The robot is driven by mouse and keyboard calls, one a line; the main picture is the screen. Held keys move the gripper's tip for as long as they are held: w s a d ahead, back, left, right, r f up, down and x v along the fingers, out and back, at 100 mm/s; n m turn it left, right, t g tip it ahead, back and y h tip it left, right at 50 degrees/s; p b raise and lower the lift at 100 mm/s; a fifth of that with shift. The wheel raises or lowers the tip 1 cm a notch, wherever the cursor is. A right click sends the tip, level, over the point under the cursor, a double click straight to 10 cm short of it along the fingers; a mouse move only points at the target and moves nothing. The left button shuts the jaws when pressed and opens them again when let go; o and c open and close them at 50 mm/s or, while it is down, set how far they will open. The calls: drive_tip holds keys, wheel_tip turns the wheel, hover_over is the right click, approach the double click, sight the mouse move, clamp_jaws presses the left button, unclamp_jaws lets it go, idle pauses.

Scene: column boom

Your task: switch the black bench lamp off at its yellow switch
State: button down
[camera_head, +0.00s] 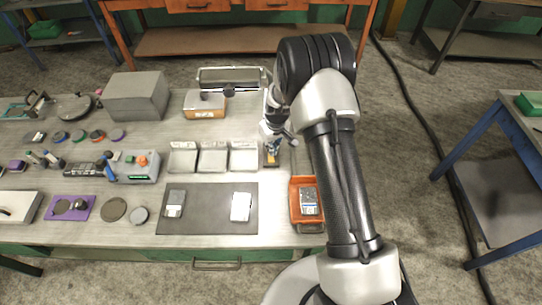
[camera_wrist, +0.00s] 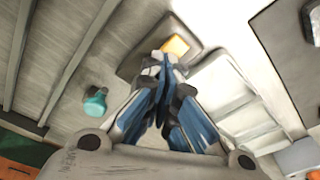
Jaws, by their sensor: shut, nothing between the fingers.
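The yellow switch (camera_wrist: 175,47) shows in the wrist view as a bright yellow-orange patch on a dark plate (camera_wrist: 136,62). The head view shows a small dark block (camera_head: 271,162) with a yellow patch (camera_head: 271,153), just below my gripper (camera_head: 271,141). In the wrist view my gripper (camera_wrist: 162,65) is shut and empty, its fingertips close beside the switch. Whether they touch it I cannot tell. The lamp's head and whether it is lit are not clear to me.
Grey open trays (camera_head: 212,160) stand left of the block. An orange bin (camera_head: 293,213) holding a grey device is nearer, at the bench's right end. A teal knob (camera_wrist: 95,103) shows in the wrist view.

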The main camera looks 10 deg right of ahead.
drive_tip(key=shift+f+b, duration=0.55)
drive_tip(key=shift+f, duration=0.15)
drive_tip(key=shift+r, duration=0.15)
drive_tip(key=shift+r+p, duration=1.8)
drive_tip(key=shift+r, duration=1.6)
